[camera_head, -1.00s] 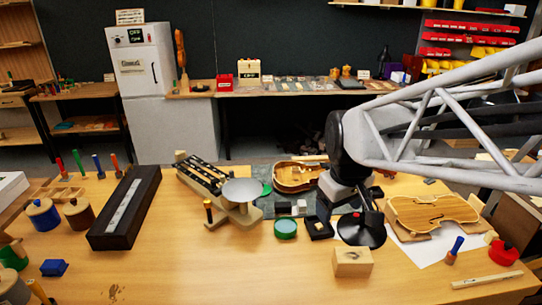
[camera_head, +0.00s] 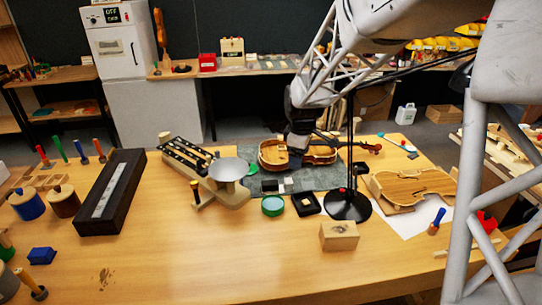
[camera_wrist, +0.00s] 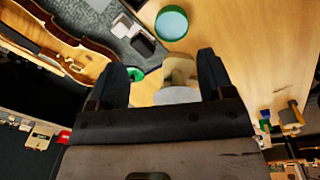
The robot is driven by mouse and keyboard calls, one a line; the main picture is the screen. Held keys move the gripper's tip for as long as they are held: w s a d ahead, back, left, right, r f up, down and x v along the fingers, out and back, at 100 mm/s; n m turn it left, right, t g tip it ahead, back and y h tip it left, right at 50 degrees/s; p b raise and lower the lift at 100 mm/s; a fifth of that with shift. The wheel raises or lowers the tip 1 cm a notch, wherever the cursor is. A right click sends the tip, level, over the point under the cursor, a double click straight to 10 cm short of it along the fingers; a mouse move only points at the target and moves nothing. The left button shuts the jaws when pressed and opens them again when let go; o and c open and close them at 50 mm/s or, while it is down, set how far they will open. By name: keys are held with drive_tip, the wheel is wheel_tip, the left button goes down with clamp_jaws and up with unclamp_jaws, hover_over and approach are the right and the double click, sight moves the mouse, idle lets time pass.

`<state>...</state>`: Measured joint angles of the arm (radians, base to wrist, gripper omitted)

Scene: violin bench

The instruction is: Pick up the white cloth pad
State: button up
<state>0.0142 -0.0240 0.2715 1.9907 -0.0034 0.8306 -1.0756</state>
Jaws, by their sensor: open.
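A small white pad (camera_head: 289,181), probably the white cloth pad, lies on the dark grey mat (camera_head: 325,177), just in front of the violin (camera_head: 275,154). A pale pad-like piece also shows in the wrist view (camera_wrist: 122,26), beside a black block (camera_wrist: 144,44). My gripper (camera_head: 297,150) appears over the violin, behind the pad in the head view. In the wrist view its two dark fingers (camera_wrist: 165,72) are wide apart with nothing held. The pad lies outside the gap between them, up and to the left.
A green-rimmed round tin (camera_head: 272,206), a black open box (camera_head: 306,203) and a black lamp base (camera_head: 347,205) stand close to the pad. A wooden stand with a grey dish (camera_head: 229,170) is to the left.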

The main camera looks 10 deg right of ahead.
sight(289, 180)
drive_tip(key=w+f+n, duration=0.2)
drive_tip(key=w+f, duration=0.2)
drive_tip(key=w+f+n, duration=0.2)
drive_tip(key=w+f, duration=0.3)
drive_tip(key=w+f+n, duration=0.1)
drive_tip(key=w+f, duration=0.4)
drive_tip(key=shift+d+f+n+g, duration=0.15)
drive_tip(key=shift+d+n+g, duration=0.05)
drive_tip(key=shift+n+g, duration=0.2)
drive_tip(key=shift+f, duration=1.3)
drive_tip(key=shift+f, duration=2.6)
drive_tip(key=c, duration=1)
